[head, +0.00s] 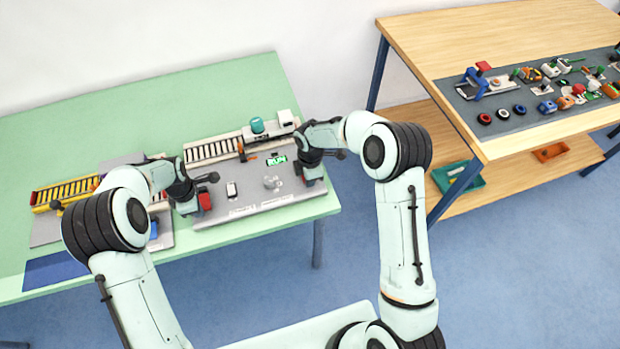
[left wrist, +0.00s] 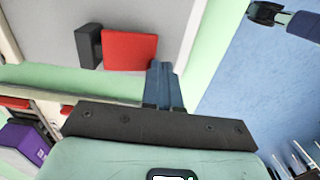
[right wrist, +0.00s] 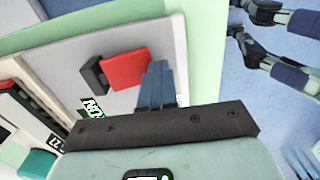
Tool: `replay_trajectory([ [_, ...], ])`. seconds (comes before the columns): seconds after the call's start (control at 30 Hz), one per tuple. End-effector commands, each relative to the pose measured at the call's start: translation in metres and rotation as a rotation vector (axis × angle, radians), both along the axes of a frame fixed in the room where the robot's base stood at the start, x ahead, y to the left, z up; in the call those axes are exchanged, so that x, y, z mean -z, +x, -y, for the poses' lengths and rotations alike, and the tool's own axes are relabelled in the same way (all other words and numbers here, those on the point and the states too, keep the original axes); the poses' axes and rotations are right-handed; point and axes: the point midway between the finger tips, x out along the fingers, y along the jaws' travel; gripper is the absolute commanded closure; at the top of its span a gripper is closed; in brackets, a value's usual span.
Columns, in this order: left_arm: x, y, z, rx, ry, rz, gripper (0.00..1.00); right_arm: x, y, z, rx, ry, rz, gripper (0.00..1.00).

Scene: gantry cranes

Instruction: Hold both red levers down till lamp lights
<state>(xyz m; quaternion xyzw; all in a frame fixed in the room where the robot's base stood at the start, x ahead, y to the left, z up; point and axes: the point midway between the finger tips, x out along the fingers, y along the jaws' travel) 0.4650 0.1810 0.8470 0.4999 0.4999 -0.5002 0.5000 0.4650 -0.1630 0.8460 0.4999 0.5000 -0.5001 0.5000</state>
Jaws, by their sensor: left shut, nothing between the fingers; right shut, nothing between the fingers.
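The left red lever (head: 205,201) is at the front left of a grey panel (head: 252,201). It also shows beside its dark block in the left wrist view (left wrist: 128,50). My left gripper (left wrist: 163,72) is shut and empty, its fingertips at the lever's edge. The right red lever (right wrist: 124,70) is at the panel's right side. My right gripper (right wrist: 155,70) is shut and empty, its fingertips at that lever's edge. Contact is hard to tell in both. A green RUN sign (head: 277,160) on the panel is bright. A teal dome (head: 257,125) stands behind; I cannot tell if it is lit.
The panel lies on a green table (head: 100,100). A roller conveyor (head: 212,150) runs along the panel's back, and a yellow-framed one (head: 65,192) is to the left. A wooden table (head: 450,40) with several small parts stands at the right. Blue floor is open in front.

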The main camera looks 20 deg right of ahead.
Motion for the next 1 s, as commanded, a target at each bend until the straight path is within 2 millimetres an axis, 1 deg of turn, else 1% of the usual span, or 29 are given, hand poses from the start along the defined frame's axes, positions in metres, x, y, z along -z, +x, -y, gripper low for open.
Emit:
replay_trajectory([
  [0.63, 0.001, 0.000, 0.000, 0.000, 0.001, -0.001, 1.00, 0.000, 0.000, 0.001, 0.001, -0.001, 0.000, 1.00],
  [1.0, 0.001, 0.000, 0.000, 0.000, 0.001, -0.001, 1.00, -0.015, 0.000, 0.000, 0.001, -0.001, 0.001, 1.00],
])
